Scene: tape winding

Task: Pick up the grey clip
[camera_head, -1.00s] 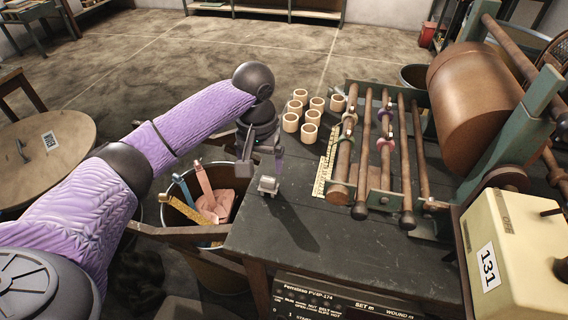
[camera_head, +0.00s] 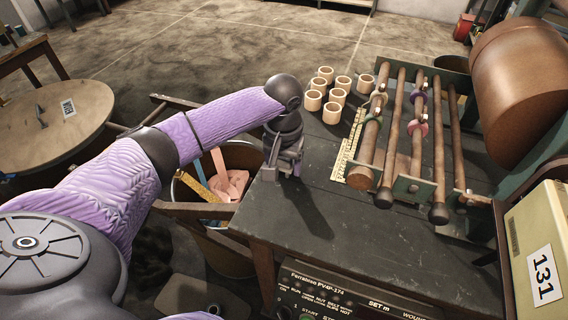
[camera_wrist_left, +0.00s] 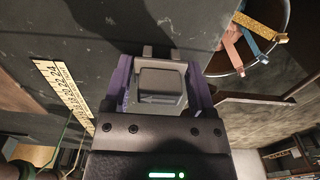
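The grey clip (camera_wrist_left: 160,88) is a small blocky piece on the dark table, close to its left edge. In the wrist view it sits between the two purple fingers of my left gripper (camera_wrist_left: 162,82), with narrow gaps showing beside it. My left gripper points down at the table corner in the head view (camera_head: 284,168). Its fingers are apart, on either side of the clip. In the head view the gripper mostly hides the clip. My right gripper is not in view.
A bin (camera_head: 246,157) with coloured strips stands left of the table (camera_head: 320,240). Several tan rings (camera_head: 333,112) stand behind the gripper. A yellow ruler (camera_head: 348,150) and a roller frame (camera_head: 411,188) lie to the right. The table front is clear.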

